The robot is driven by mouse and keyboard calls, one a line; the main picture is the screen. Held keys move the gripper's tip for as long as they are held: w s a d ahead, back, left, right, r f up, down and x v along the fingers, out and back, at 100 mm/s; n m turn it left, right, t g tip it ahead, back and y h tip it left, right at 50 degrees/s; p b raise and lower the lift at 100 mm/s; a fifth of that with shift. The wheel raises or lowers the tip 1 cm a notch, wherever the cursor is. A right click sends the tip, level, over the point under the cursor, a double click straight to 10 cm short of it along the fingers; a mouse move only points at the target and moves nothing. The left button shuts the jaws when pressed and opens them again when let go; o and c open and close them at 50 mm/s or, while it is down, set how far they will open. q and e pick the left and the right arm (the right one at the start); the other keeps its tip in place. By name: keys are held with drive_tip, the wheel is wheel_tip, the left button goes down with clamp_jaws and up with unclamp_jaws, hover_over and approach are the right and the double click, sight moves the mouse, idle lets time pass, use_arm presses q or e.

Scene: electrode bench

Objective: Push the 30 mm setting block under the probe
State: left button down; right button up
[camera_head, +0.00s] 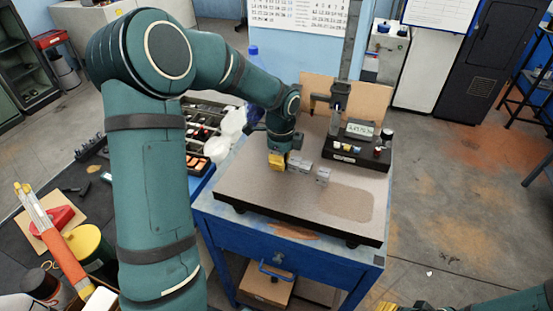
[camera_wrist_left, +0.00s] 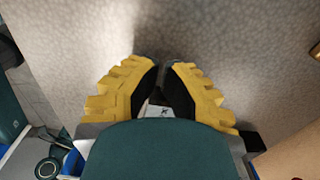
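Two light grey metal blocks stand on the granite plate (camera_head: 255,190); one block (camera_head: 300,165) is just right of my left gripper, the other (camera_head: 323,176) further right. I cannot read which is 30 mm. My left gripper (camera_head: 277,161) points down with its yellow fingers low over the plate. In the left wrist view its fingertips (camera_wrist_left: 160,66) are close together, and a small pale marked patch shows between the fingers; I cannot tell what it is. The probe stand (camera_head: 340,95) rises behind the blocks. Only a sliver of my right gripper (camera_head: 385,307) shows at the bottom edge.
A dark base with a digital readout (camera_head: 360,129) and small knobs stands at the back of the plate, before a brown board (camera_head: 372,100). A darker patch (camera_head: 347,203) lies front right on the plate, which is clear there. A blue table (camera_head: 330,262) carries the plate.

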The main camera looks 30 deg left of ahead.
sight(291, 162)
use_arm(q)
drive_tip(key=shift+w+d, duration=0.2)
drive_tip(key=shift+d, duration=0.55)
drive_tip(key=shift+w+d, duration=0.15)
drive_tip(key=shift+d, duration=0.6)
drive_tip(key=shift+a, duration=0.1)
